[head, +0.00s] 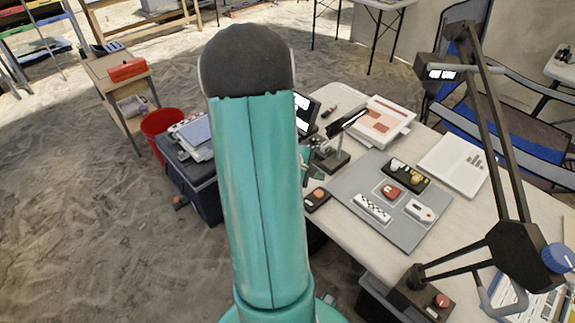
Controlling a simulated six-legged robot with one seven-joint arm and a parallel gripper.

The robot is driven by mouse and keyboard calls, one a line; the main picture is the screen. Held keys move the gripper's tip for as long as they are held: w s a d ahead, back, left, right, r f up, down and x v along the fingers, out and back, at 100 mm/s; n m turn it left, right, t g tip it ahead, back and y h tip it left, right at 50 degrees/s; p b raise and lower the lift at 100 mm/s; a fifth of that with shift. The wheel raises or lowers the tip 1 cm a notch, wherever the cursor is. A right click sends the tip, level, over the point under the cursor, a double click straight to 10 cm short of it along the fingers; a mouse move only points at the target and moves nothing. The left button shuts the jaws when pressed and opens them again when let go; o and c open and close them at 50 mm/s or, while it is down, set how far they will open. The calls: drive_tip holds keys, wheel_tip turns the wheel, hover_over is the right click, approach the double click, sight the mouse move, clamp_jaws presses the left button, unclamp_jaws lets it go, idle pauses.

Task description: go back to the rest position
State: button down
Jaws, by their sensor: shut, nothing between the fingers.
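My teal arm with its dark rounded joint rises through the middle of the head view and hides what lies behind it. My gripper (312,172) is mostly hidden behind this arm. Only a small teal and dark part shows at the arm's right edge, beside the table's left end. It appears shut and empty, apart from the objects on the grey mat.
A white table (460,213) at right bears a grey mat (402,232) with several small artifacts, a white tray (453,166) and a black lamp (500,130). A red bucket (160,124) and dark crate (190,181) stand left of the table.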

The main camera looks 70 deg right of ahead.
drive_tip(key=w+a+r+m+t, duration=0.1)
drive_tip(key=w+a+r+t, duration=0.2)
drive_tip(key=w+a+r, duration=0.55)
drive_tip(key=w+a+r+t, duration=0.3)
drive_tip(key=w+a+r, duration=0.3)
drive_tip(key=w+a, duration=0.4)
drive_tip(key=a+r+t+y, duration=0.3)
drive_tip(key=a+r, duration=0.1)
drive_tip(key=a, duration=0.9)
drive_tip(key=s+a+r+n+t+y, duration=0.1)
drive_tip(key=a+r+t+y, duration=0.2)
drive_tip(key=a, duration=1.1)
wheel_tip(320, 180, up, 3)
drive_tip(key=shift+a+f+n, duration=0.2)
drive_tip(key=shift+a+n, duration=0.05)
drive_tip(key=shift+n, duration=0.05)
drive_tip(key=shift+s+d, duration=0.1)
drive_tip(key=shift+d, duration=0.05)
